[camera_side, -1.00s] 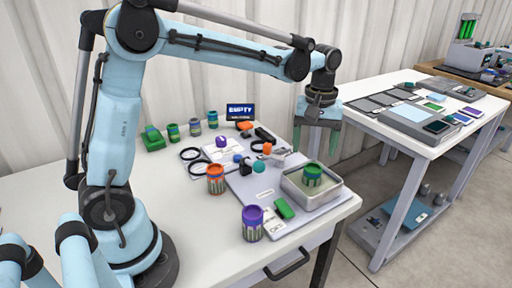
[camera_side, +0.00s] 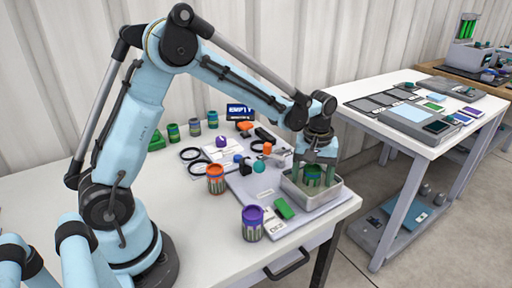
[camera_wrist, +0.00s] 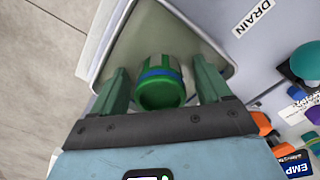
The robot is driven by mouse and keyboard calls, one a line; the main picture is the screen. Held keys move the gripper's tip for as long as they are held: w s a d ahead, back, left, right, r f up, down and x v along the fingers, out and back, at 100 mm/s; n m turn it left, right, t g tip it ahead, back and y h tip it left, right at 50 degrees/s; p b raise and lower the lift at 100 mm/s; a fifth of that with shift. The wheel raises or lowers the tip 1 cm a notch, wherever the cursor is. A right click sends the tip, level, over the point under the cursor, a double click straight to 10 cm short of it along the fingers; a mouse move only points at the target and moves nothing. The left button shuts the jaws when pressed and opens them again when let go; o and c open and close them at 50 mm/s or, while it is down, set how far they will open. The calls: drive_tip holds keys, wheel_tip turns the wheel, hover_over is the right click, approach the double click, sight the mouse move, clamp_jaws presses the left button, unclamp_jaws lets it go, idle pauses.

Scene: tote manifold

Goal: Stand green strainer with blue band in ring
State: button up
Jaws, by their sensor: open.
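The green strainer with a blue band (camera_wrist: 160,85) stands inside a grey metal tray (camera_side: 335,197), also seen in the side view (camera_side: 312,176). My gripper (camera_wrist: 163,80) is open, with one green finger on each side of the strainer and a visible gap to each. In the side view my gripper (camera_side: 315,172) reaches down into the tray from above, partly hiding the strainer. Two dark rings (camera_side: 190,154) lie flat on the table left of the tray; I cannot tell which is the task's ring.
An orange-banded strainer (camera_side: 216,180) and a purple-topped one (camera_side: 252,224) stand left of the tray. A teal ball knob (camera_side: 258,190) rises beside the tray. Several small canisters and an EMPTY sign (camera_side: 240,112) stand behind.

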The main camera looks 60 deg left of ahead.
drive_tip(key=c, duration=1.2)
drive_tip(key=shift+r, duration=0.15)
